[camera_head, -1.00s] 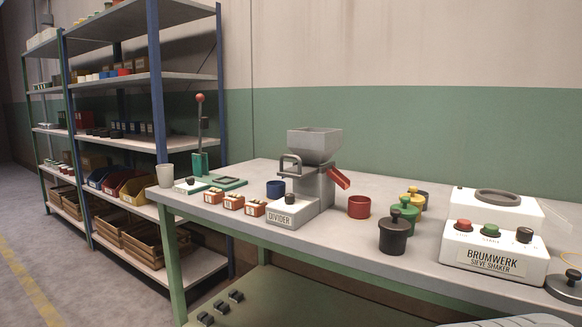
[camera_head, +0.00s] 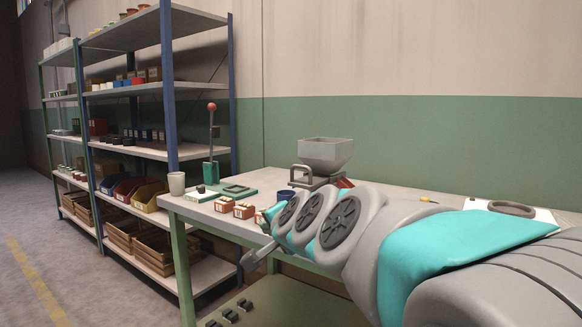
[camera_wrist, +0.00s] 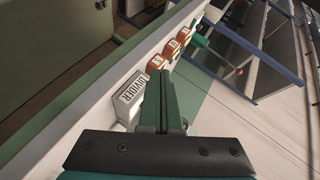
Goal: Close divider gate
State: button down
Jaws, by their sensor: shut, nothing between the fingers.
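The divider is a grey machine with an open square hopper (camera_head: 325,155) on top and a loop-shaped gate handle (camera_head: 301,174) at its left, at the back of the bench. My arm hides its base, its label and most of the red chute (camera_head: 345,183) in the head view. In the wrist view the block labelled DIVIDER (camera_wrist: 128,97) lies just left of my gripper (camera_wrist: 158,80). The gripper's dark green fingers are together and hold nothing. The handle cannot be made out in the wrist view, so its distance from the fingers is unclear.
Small orange-and-white boxes (camera_head: 243,210) stand along the bench's front edge. A grey cup (camera_head: 177,184) and a green lever press (camera_head: 211,170) are at the left end. Tall shelves (camera_head: 160,152) stand beyond the bench.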

jog(key=w+r+m+t+h, duration=0.3)
jog(key=r+m+h, duration=0.3)
jog(key=r+m, duration=0.6)
jog(key=w+r+m+t+h, duration=0.25)
jog(key=r+m+h, duration=0.35)
jog(key=r+m, duration=0.6)
jog(key=m+g+h+p, duration=0.25)
jog(key=m+g, duration=0.25)
jog(key=m, duration=0.5)
send_near(300, 168)
jog(key=p+x, duration=0.1)
jog(key=x, duration=0.5)
jog(key=shift+w+d+r, duration=0.1)
jog(key=shift+w+d, duration=0.15)
jog(key=shift+w, duration=0.1)
